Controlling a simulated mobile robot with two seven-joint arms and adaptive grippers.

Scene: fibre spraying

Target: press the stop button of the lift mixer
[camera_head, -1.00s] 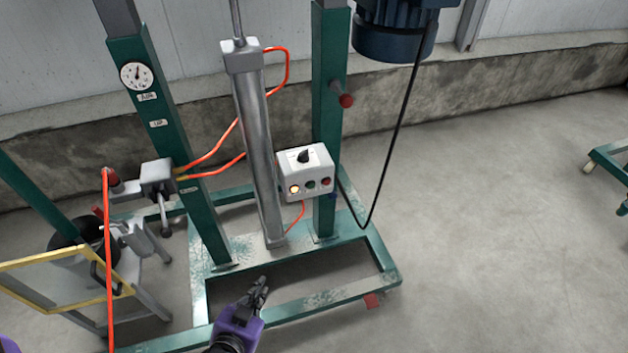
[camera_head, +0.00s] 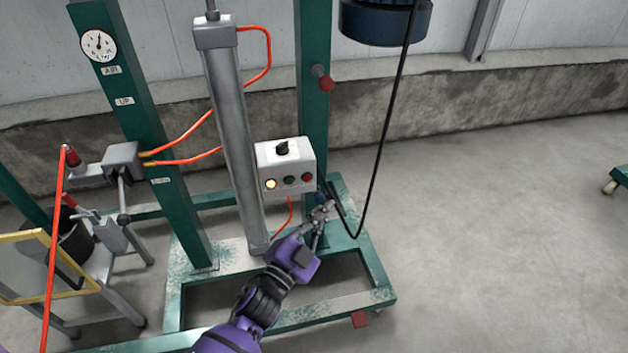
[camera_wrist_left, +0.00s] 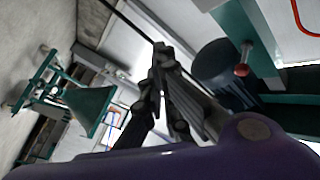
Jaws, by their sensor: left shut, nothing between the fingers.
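The lift mixer's white control box (camera_head: 285,165) is mounted by the green post, with a black rotary knob (camera_head: 282,148) on it. Along its lower front are a lit yellow lamp or button (camera_head: 270,184), a green button (camera_head: 290,180) and a red button (camera_head: 307,177). My left gripper (camera_head: 322,208) is shut and empty, just below and right of the red button, apart from it in the picture. The left wrist view shows its dark fingers (camera_wrist_left: 160,52) together; the control box cannot be made out there. My right gripper is not in view.
A black cable (camera_head: 385,140) hangs from the blue motor (camera_head: 385,22) close to the gripper's right. A red-tipped handle (camera_head: 325,84) sticks out of the post (camera_head: 314,60) above the box. The metal cylinder (camera_head: 232,130) stands left.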

